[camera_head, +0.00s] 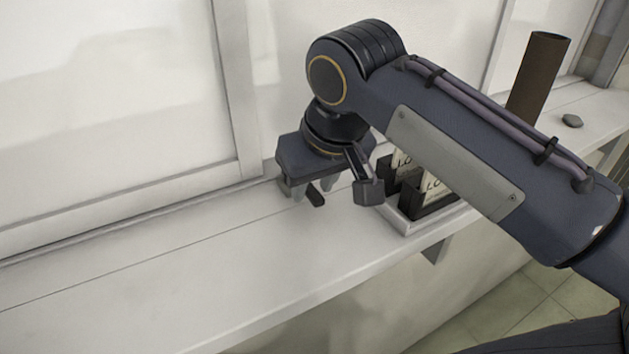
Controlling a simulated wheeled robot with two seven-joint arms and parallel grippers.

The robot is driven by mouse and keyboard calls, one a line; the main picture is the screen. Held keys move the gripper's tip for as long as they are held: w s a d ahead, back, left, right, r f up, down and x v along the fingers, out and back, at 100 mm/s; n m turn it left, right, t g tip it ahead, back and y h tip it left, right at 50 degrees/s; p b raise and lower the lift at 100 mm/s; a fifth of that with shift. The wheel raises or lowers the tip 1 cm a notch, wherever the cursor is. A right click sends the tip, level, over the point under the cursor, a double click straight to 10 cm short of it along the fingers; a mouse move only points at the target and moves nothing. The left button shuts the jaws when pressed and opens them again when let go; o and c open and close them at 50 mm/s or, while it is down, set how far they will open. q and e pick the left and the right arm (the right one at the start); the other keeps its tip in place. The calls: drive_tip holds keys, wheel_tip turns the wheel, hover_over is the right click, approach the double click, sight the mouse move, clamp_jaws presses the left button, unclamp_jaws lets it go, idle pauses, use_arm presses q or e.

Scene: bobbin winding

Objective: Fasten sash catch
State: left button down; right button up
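My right gripper (303,192) points down just above the white sill, close to the lower rail of the window sash (130,213). Its fingers look apart, with a gap between them. A small dark piece (316,195) shows at the right finger; I cannot tell whether it is a finger pad or part of a catch. No sash catch can be made out clearly; the gripper and forearm cover part of the sash and sill. My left gripper is not in view.
On the sill (190,290), a light tray (412,226) holds dark boxes with lettered cards (434,188), partly behind my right forearm. A brown cylinder (540,75) and a grey pebble (572,121) are further right. The sill's left part is clear.

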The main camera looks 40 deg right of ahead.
drive_tip(key=shift+o, duration=0.2)
drive_tip(key=v, duration=0.7)
drive_tip(key=shift+r, duration=0.4)
drive_tip(key=shift+s, duration=0.15)
